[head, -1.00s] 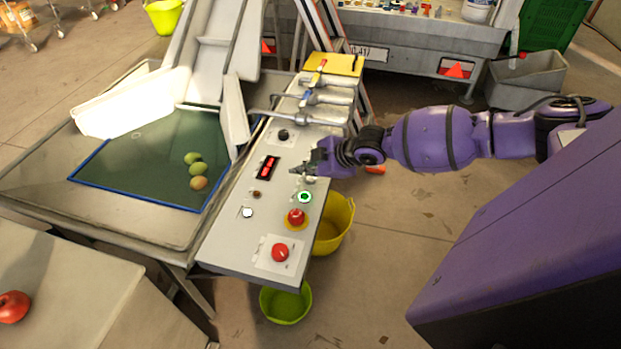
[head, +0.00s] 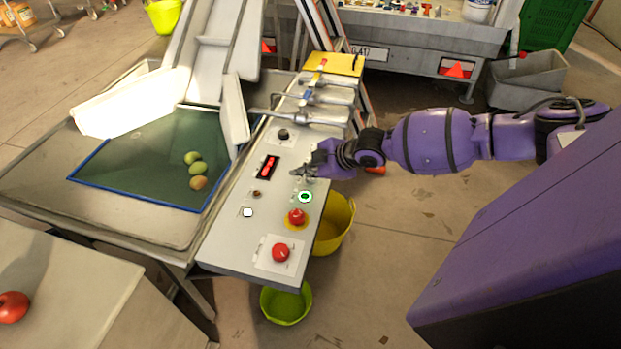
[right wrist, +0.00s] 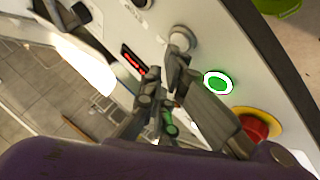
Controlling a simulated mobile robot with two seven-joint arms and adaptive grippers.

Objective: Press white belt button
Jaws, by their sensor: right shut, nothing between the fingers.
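The sloping grey control panel (head: 228,250) stands in the middle of the head view. A pale round button (right wrist: 183,38) sits between the red display (right wrist: 133,60) and the lit green button (right wrist: 218,82) in the right wrist view. My right gripper (head: 298,172) is shut and empty, low over the panel beside the green button (head: 305,197). Its fingertips (right wrist: 168,60) overlap the pale button's edge in the wrist view; I cannot tell whether they touch it. In the head view the gripper largely hides that button. My left gripper is not in view.
A red mushroom button (head: 297,216) on yellow and another red button (head: 281,252) are lower on the panel. Metal levers (head: 325,97) stand beyond the gripper. A belt tray with fruit (head: 130,192) lies left. Yellow (head: 335,225) and green (head: 286,305) buckets stand below.

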